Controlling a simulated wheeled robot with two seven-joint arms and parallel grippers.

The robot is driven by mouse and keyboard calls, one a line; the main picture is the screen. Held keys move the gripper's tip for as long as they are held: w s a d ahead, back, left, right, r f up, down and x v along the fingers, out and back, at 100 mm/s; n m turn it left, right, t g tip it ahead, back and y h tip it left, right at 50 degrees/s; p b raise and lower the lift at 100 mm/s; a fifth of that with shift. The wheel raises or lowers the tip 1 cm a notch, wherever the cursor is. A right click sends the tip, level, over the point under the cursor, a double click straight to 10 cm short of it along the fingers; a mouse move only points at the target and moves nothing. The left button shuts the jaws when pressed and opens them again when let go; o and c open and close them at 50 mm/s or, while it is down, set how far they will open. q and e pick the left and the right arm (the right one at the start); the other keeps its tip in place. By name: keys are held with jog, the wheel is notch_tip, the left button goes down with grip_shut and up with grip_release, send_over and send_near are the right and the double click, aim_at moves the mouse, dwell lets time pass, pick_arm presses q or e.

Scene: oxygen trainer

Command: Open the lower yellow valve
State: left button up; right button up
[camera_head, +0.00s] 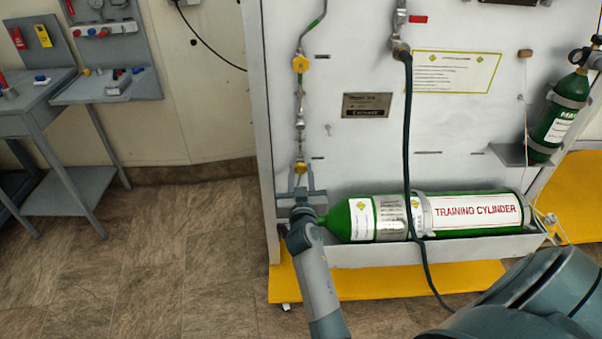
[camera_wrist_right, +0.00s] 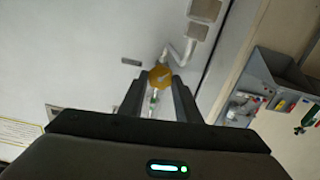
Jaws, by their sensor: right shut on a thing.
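The lower yellow valve (camera_head: 300,167) is on the thin vertical pipe at the left of the white panel. My right gripper (camera_head: 300,180) reaches up to it from below and partly covers it. In the right wrist view the lower yellow valve (camera_wrist_right: 160,75), with a small grey part on its face, sits between the tips of my right gripper (camera_wrist_right: 159,82). The right gripper is shut on this valve. The exact contact of the fingers is too small to see. The upper yellow valve (camera_head: 300,63) is higher on the same pipe. My left gripper is not in view.
A green training cylinder (camera_head: 365,218) lies in a tray just right of the gripper. A dark hose (camera_head: 407,130) hangs in front of the panel. A smaller green cylinder (camera_head: 555,125) stands at the right. Grey carts (camera_head: 125,88) are at the left, with open floor between.

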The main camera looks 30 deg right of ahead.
jog(key=shift+n, duration=0.8)
jog(key=n, duration=0.2)
jog(key=shift+a+n, duration=0.1)
jog(key=shift+n, duration=0.3)
jog(key=n, duration=0.3)
jog(key=shift+w, duration=0.1)
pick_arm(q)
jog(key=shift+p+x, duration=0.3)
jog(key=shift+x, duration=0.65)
pick_arm(e)
jog(key=shift+n, duration=0.4)
jog(key=o, duration=1.1)
jog(key=shift+c, duration=0.2)
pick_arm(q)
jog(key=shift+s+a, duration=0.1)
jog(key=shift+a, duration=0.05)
pick_arm(e)
jog(key=shift+a+f, duration=0.1)
